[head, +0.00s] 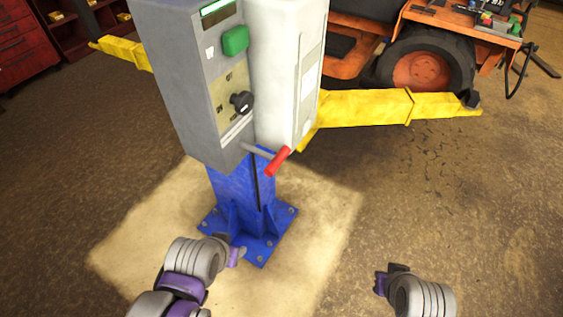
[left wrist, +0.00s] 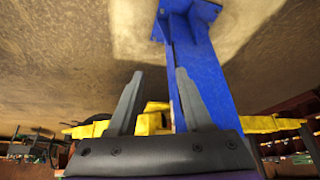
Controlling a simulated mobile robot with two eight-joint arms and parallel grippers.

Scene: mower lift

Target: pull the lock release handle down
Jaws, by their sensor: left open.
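The lock release handle (head: 278,161) is a red grip on a grey rod. It sticks out to the right from the lower end of the grey control box (head: 190,75). My left gripper (head: 238,252) is low in the head view, below and left of the handle and apart from it. In the left wrist view its two fingers (left wrist: 158,92) are spread with nothing clearly between them; the blue post (left wrist: 205,65) stands beyond. I cannot make out the handle in that view. My right gripper (head: 388,278) is at the lower right; its fingers are too small to read.
The blue lift column (head: 240,185) is bolted to a pale floor patch (head: 130,255). Yellow lift arms (head: 365,108) reach out at both sides. An orange mower (head: 350,62) stands behind at right. A red cabinet (head: 22,45) is at far left. The floor at right is clear.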

